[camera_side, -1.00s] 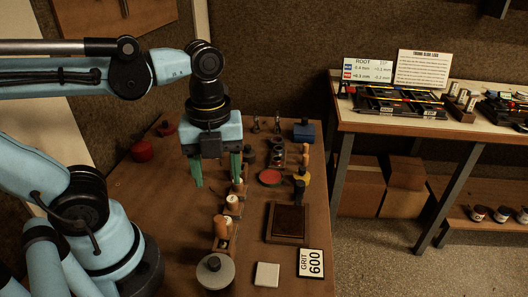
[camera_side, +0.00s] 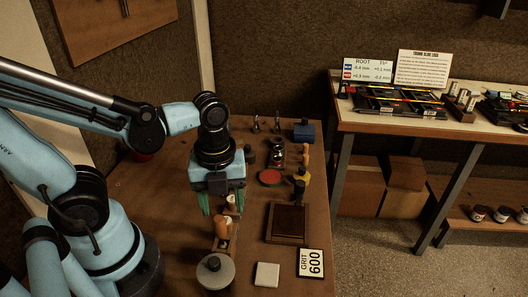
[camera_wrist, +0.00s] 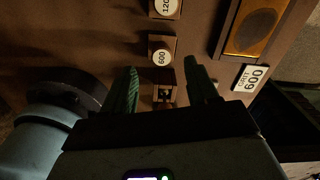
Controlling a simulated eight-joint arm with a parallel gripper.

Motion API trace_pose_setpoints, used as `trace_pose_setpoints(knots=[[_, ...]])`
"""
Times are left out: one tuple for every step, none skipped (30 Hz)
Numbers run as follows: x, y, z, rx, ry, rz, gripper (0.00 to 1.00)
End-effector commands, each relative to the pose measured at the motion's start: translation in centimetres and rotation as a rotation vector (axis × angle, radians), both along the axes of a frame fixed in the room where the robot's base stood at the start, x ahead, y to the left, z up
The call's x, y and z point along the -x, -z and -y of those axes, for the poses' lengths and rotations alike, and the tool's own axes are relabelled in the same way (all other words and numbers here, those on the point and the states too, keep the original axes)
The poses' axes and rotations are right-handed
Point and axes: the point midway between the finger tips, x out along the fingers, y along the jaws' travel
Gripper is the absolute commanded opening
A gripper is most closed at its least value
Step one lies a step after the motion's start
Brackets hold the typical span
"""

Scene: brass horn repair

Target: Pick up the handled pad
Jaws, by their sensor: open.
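A row of handled pads with round, labelled tops runs along the bench. In the wrist view, the pad marked 600 (camera_wrist: 161,53) stands on a wooden block, and one marked 1200 (camera_wrist: 165,6) is beyond it. In the side view, a wooden handle (camera_side: 221,228) and a pale-topped piece (camera_side: 231,199) stand in this row below my gripper (camera_side: 222,206). My gripper is open and empty, its green fingers pointing down over the row. In the wrist view, the fingertips (camera_wrist: 161,65) lie on either side of the 600 pad's column, apart from it. The fingers partly hide the row.
A grey disc with a black knob (camera_side: 215,272) and a white square (camera_side: 267,274) lie nearer. A red dish (camera_side: 270,177) and a blue block (camera_side: 304,131) stand farther back.

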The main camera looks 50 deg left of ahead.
Motion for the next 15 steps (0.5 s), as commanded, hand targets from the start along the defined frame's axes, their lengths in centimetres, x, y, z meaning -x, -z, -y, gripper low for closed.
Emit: trace_pose_setpoints(knots=[[-0.1, 0.5, 0.0, 0.0, 0.0, 0.0, 0.58], [-0.1, 0.7, 0.0, 0.0, 0.0, 0.0, 0.58], [-0.2, 1.1, 0.0, 0.0, 0.0, 0.0, 0.58], [-0.2, 1.3, 0.0, 0.0, 0.0, 0.0, 0.58], [-0.3, 1.6, 0.1, 0.0, 0.0, 0.0, 0.58], [-0.3, 1.9, 0.1, 0.0, 0.0, 0.0, 0.58], [-0.3, 2.2, 0.1, 0.0, 0.0, 0.0, 0.58], [-0.3, 2.4, 0.1, 0.0, 0.0, 0.0, 0.58], [-0.3, 2.7, 0.1, 0.0, 0.0, 0.001, 0.58], [-0.3, 3.0, 0.1, 0.0, 0.0, 0.001, 0.58], [-0.3, 3.1, 0.1, 0.0, 0.001, 0.001, 0.58], [-0.3, 3.4, 0.1, 0.0, 0.001, 0.001, 0.58], [-0.3, 3.5, 0.1, 0.0, 0.001, 0.001, 0.58], [-0.3, 3.7, 0.1, 0.001, 0.001, 0.002, 0.58], [-0.3, 3.8, 0.1, 0.001, 0.001, 0.002, 0.58]])
